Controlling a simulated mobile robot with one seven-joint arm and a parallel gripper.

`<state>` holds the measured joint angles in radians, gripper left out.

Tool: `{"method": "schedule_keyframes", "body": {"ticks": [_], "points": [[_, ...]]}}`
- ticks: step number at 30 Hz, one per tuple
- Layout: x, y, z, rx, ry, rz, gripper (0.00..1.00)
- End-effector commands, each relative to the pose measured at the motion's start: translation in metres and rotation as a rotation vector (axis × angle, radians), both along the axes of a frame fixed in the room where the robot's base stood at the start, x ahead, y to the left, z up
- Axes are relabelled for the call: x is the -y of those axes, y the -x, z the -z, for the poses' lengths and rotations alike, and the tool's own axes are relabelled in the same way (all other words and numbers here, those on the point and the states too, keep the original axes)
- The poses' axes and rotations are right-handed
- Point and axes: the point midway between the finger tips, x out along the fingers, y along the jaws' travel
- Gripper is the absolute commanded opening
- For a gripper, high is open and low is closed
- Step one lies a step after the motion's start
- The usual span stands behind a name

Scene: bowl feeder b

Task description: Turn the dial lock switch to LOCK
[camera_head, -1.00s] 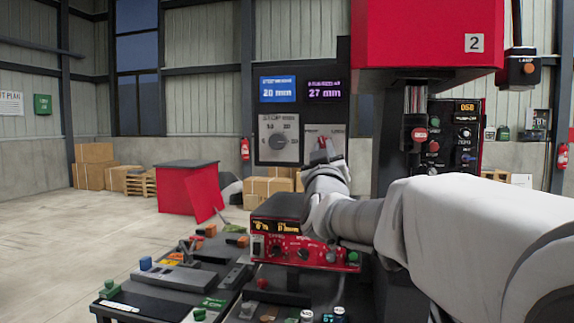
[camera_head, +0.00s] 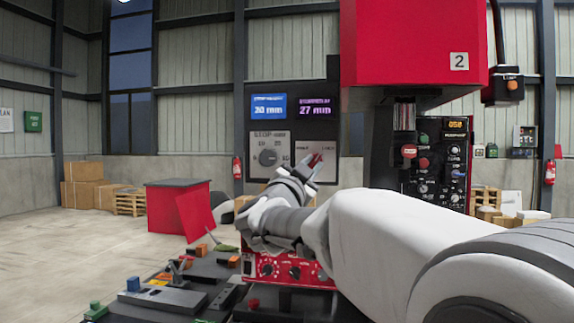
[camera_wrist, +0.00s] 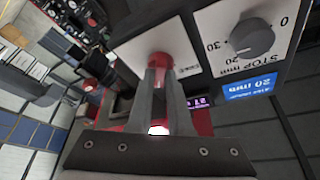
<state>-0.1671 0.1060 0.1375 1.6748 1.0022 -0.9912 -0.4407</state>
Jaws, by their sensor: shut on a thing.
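The dial lock switch, a red lever (camera_head: 316,159), sits on a light grey plate (camera_head: 328,147) on the dark panel, right of the STOP dial. In the wrist view the red lever (camera_wrist: 160,62) shows at and between the fingertips, and its plate (camera_wrist: 192,45) is behind it. My gripper (camera_head: 313,166) comes from below and is tilted in the head view. In the wrist view my gripper (camera_wrist: 161,78) is shut on the red lever. The plate's lettering is too blurred to read, and the fingers hide part of the lever.
The red machine head (camera_head: 410,45) overhangs on the right. A control bench (camera_head: 165,303) stands below.

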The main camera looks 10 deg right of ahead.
Motion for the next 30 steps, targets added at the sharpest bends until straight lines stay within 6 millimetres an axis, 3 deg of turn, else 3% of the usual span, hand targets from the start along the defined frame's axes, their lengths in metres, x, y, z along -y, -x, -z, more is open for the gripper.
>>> {"method": "schedule_keyframes", "body": {"ticks": [12,29,30], "points": [[-0.0010,-0.0004,-0.0025,0.060,-0.175,0.000,0.00],[-0.0007,-0.0001,-0.0024,0.068,-0.199,0.000,0.00],[-0.0006,-0.0001,-0.0023,0.068,-0.199,0.000,0.24]]}}
